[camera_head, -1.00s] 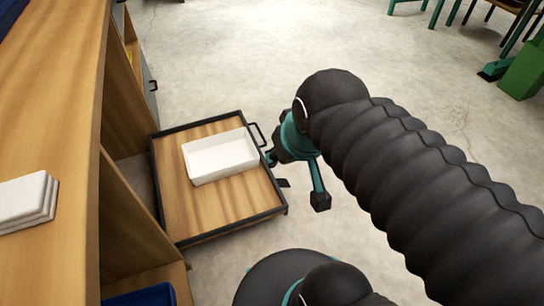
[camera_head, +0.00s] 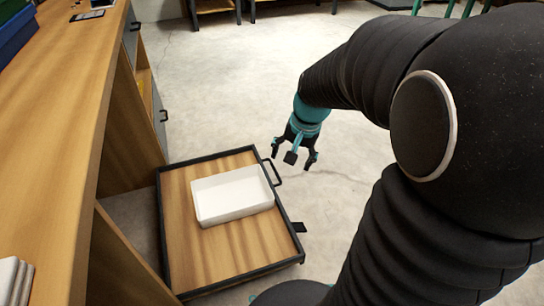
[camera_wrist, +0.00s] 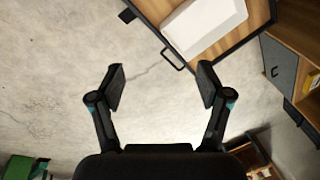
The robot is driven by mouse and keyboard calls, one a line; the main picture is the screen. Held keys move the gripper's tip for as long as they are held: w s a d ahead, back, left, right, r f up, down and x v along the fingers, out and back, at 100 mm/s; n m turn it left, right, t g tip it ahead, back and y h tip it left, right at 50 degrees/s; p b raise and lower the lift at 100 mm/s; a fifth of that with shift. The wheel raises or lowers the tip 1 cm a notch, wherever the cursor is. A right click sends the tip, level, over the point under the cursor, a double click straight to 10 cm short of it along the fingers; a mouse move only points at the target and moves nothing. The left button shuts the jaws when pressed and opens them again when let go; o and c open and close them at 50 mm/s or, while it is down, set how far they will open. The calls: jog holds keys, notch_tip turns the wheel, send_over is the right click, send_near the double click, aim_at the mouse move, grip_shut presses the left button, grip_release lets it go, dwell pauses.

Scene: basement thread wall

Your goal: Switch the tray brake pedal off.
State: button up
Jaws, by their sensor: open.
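The pulled-out wooden tray (camera_head: 182,245) has a dark rim and sticks out from the cabinet on the left. A small dark tab, which looks like the brake pedal (camera_head: 299,227), juts from the tray's right edge near its front corner. It also shows at the top of the wrist view (camera_wrist: 127,15). I cannot tell its on or off position. A dark loop handle (camera_head: 276,174) is on the same edge, farther back. My gripper (camera_head: 294,158) is open and empty, pointing down beyond the handle, apart from the pedal. Its two spread fingers show in the wrist view (camera_wrist: 160,78).
A white open box (camera_head: 232,208) sits on the tray. The wooden counter (camera_head: 65,120) runs along the left, with white stacked pieces (camera_head: 14,280) near its front. Bare concrete floor (camera_head: 230,75) lies behind and right of the tray.

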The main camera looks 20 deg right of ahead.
jog(key=w+d+f+m+g+y+b, duration=0.1)
jog(key=w+d+f+m, duration=0.25)
jog(key=f, duration=0.45)
jog(key=w+d+f+m+g+y+b, duration=0.1)
jog(key=w+d+f+m, duration=0.2)
jog(key=f, duration=0.5)
jog(key=m+y+b, duration=0.1)
jog(key=m+b, duration=0.1)
jog(key=m, duration=0.2)
send_near(299, 227)
jog(key=b+x, duration=0.2)
jog(key=x, duration=0.6)
jog(key=shift+w+a+f, duration=0.15)
jog(key=shift+a+f, duration=0.1)
jog(key=shift+f, duration=0.1)
grip_shut()
